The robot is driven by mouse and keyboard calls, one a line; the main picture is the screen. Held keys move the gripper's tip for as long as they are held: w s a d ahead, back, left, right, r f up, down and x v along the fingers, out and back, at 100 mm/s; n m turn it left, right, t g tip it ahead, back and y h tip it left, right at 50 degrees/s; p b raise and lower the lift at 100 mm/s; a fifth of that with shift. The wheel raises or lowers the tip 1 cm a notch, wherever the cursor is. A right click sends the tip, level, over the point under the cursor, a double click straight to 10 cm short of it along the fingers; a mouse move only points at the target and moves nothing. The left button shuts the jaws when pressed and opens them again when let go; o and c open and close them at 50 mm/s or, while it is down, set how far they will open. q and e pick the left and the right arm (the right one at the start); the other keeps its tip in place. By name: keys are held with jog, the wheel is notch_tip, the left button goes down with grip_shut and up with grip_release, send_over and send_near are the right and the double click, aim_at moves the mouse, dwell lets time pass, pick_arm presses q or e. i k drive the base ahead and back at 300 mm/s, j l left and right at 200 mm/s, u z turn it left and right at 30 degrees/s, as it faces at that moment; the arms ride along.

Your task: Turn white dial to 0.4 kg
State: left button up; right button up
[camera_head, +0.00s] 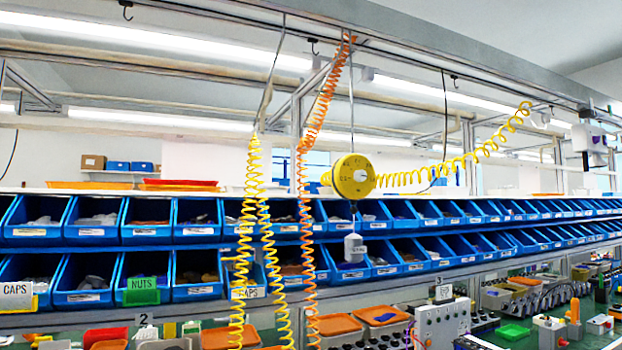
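A round yellow disc-shaped device (345,178) hangs from the overhead rail near the middle of the view, with dark marks around its face. A small white dial (361,176) sits at the centre of that face. The marks are too small to read, so I cannot tell the dial's setting. A white block (354,248) hangs below the yellow device on a thin line. Neither of my grippers is in view.
Yellow coiled hoses (252,195) and an orange coiled hose (305,200) hang left of the device. Another yellow coil (450,163) stretches right from it. Rows of blue bins (92,235) stand behind. A grey control box (442,322) stands lower right.

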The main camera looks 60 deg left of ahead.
aim_at(360, 176)
jog(key=u, duration=1.55)
